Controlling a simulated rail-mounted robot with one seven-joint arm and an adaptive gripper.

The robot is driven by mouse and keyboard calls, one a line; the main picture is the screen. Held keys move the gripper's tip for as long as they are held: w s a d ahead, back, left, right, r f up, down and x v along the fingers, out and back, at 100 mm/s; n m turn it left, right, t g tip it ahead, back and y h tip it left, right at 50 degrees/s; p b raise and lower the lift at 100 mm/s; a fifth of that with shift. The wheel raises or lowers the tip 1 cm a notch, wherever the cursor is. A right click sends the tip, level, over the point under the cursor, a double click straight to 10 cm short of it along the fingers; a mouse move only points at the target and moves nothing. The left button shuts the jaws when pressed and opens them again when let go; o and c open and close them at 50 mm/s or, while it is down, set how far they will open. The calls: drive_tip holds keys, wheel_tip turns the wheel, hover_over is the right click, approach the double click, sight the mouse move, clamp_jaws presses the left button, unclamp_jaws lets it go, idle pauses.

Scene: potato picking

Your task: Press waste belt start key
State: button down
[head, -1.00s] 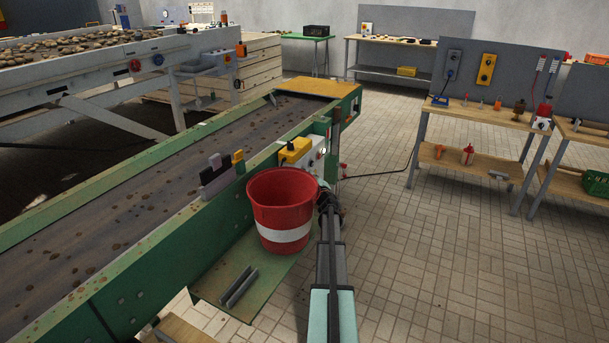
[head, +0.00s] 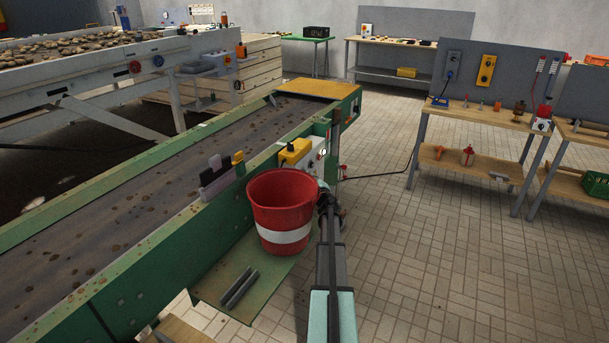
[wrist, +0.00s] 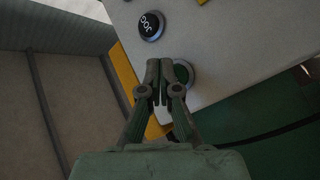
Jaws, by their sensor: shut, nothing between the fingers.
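A pale control box (head: 314,156) is fixed to the side of the green-framed waste belt (head: 150,195). In the wrist view its pale face (wrist: 235,45) carries a round green key (wrist: 184,72) and a black key with white lettering (wrist: 151,25). My gripper (wrist: 160,66) is shut and empty. Its fingertips overlap the left part of the green key and hide some of it. I cannot tell whether they touch it. In the head view my gripper (head: 327,192) is just right of the red bucket, below the control box.
A red bucket (head: 282,192) with a white band stands on a green shelf (head: 215,285), close left of my arm. A yellow box (head: 294,152) sits by the control box. A cable runs right to a workbench (head: 480,112). The tiled floor right of my arm is clear.

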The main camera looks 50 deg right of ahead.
drive_tip(key=shift+w, duration=0.15)
idle(0.3)
drive_tip(key=shift+w+a, duration=0.1)
drive_tip(key=shift+w, duration=0.2)
